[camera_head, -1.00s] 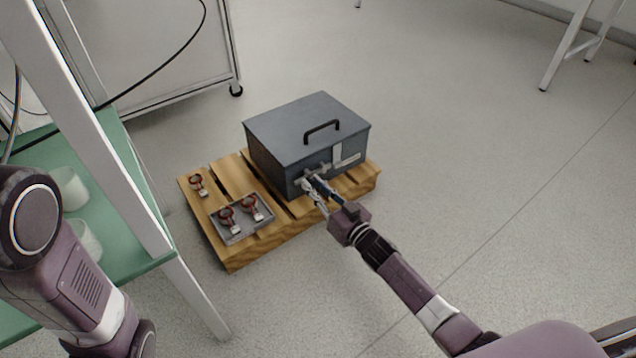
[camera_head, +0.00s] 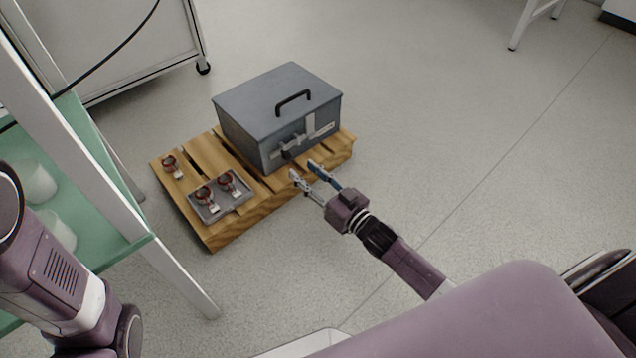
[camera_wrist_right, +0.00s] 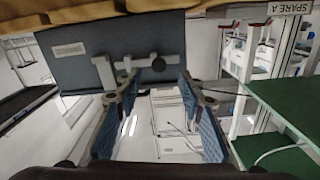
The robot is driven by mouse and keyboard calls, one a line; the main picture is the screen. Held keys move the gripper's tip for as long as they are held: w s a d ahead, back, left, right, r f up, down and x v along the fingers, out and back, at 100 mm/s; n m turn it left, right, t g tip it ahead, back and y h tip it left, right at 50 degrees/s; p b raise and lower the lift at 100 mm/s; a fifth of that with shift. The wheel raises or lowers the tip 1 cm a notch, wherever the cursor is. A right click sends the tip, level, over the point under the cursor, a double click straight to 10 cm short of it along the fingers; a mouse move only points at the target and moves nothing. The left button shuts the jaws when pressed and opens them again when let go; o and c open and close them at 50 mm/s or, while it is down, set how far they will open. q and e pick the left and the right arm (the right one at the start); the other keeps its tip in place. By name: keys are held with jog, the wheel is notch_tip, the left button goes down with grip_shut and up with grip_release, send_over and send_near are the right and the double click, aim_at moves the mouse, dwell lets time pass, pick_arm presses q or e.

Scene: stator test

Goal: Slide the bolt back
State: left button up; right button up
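A grey-blue metal box (camera_head: 262,112) with a black top handle sits on a wooden pallet (camera_head: 228,231). The bolt (camera_head: 290,146) is a grey bar with a dark knob, on the box's front face. In the right wrist view the bolt's knob (camera_wrist_right: 158,64) shows beyond the fingertips, close to a grey upright strap. My right gripper (camera_head: 303,169) is open and empty in front of the bolt, apart from it. Its two blue-padded fingers (camera_wrist_right: 156,79) are spread in the wrist view. My left arm shows at the left of the head view; its gripper is out of view.
A grey tray (camera_head: 208,216) with two copper-coloured parts lies on the pallet, and another part (camera_head: 171,166) lies beside it. A green-shelved rack (camera_head: 110,235) stands close at left.

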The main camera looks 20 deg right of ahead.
jog(key=v, duration=0.5)
jog(key=shift+s, duration=0.1)
dwell(0.4)
